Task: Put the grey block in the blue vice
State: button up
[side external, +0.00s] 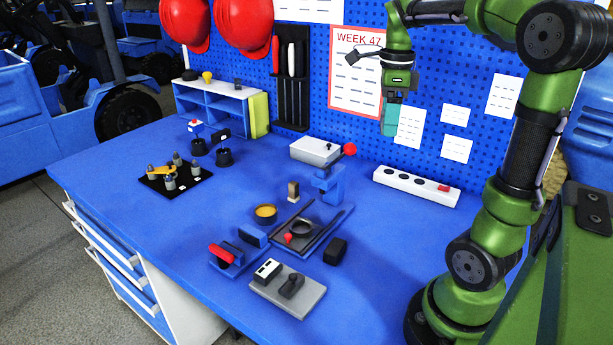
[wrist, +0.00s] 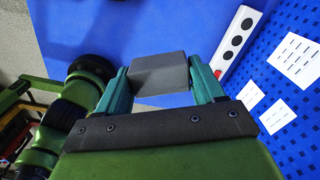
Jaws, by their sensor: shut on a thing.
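My gripper (side external: 390,118) is high above the back right of the bench, in front of the pegboard. In the wrist view, its teal fingers (wrist: 162,82) are shut on the grey block (wrist: 160,70), which spans the gap between them. I cannot make out the block clearly in the side external view. The blue vice (side external: 228,262) is on the front left part of the bench, with a red part on its left jaw and an upright blue jaw (side external: 253,236) to the right. The space between its jaws looks empty. My gripper is far from it.
A white power strip (side external: 416,186) lies at the back right.

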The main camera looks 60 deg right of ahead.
jog(key=w+a+m, duration=0.3)
jog(key=a+m, duration=0.9)
jog(key=w+a+m, duration=0.3)
jog(key=a+m, duration=0.8)
jog(key=m, duration=0.1)
jog(key=shift+n, duration=0.5)
jog(key=f, duration=2.1)
jog(key=shift+a, duration=0.2)
send_over(241, 239)
jog(key=s+a, duration=0.2)
jog(key=s, duration=0.1)
jog(key=shift+a+f, duration=0.2)
jog(key=shift+f, duration=2.5)
jog(key=shift+f, duration=0.1)
